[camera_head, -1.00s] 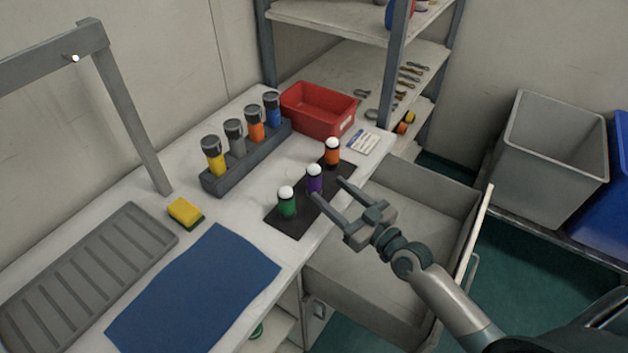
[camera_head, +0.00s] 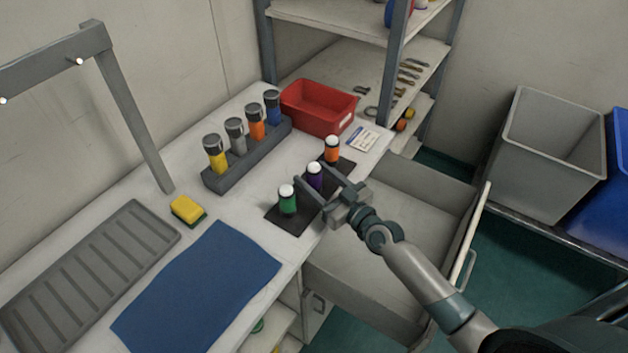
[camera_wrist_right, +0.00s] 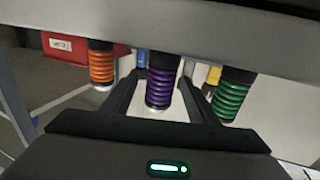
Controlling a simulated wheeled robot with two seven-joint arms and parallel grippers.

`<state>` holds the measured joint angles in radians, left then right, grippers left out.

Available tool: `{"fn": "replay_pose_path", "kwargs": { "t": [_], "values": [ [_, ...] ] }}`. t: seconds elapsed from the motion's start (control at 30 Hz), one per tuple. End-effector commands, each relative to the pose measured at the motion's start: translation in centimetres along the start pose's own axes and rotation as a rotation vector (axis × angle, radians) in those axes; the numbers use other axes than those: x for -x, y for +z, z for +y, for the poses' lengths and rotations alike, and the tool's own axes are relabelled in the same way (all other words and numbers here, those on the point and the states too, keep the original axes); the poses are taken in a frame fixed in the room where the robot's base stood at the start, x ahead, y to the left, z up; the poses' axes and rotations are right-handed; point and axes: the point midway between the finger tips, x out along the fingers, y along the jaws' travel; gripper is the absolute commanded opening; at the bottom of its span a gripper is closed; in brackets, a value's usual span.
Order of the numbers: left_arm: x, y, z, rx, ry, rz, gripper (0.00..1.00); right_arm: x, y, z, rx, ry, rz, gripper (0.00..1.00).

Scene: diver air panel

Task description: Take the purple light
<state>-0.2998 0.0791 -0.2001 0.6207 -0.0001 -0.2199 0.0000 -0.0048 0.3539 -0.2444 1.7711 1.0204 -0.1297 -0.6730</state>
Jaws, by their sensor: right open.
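The purple light (camera_head: 315,177) stands upright with a white top on a dark mat (camera_head: 287,224), between a green light (camera_head: 288,201) and an orange light (camera_head: 332,150). My right gripper (camera_head: 310,175) is open, with one finger on each side of the purple light. In the right wrist view the purple light (camera_wrist_right: 159,88) shows between the two fingers, with the picture upside down; I cannot tell whether either finger touches it. The orange light (camera_wrist_right: 102,64) and green light (camera_wrist_right: 232,92) are outside the fingers there. My left gripper is not in view.
A grey rack (camera_head: 228,180) holds several capped lights behind the mat. A red bin (camera_head: 318,108), yellow sponge (camera_head: 187,209), blue cloth (camera_head: 197,290) and grey ribbed tray (camera_head: 85,275) are on the bench. An open drawer (camera_head: 415,205) sits below my right arm.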

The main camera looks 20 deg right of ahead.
Motion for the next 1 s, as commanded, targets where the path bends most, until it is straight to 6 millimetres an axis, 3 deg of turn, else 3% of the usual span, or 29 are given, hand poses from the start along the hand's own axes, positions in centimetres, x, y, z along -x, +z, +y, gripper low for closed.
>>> {"fn": "replay_pose_path", "kwargs": {
  "t": [0.33, 0.87, 1.0],
  "values": [
    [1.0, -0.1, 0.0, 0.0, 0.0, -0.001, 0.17, -3.9, 0.1, -0.1, 0.0, 0.001, 0.002, 0.54],
    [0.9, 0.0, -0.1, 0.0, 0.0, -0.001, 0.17, -4.2, 0.2, -0.1, 0.0, 0.001, 0.001, 0.54],
    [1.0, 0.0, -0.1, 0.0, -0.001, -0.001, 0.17, -4.2, 0.2, -0.1, 0.0, 0.001, 0.001, 0.25]
  ]
}}
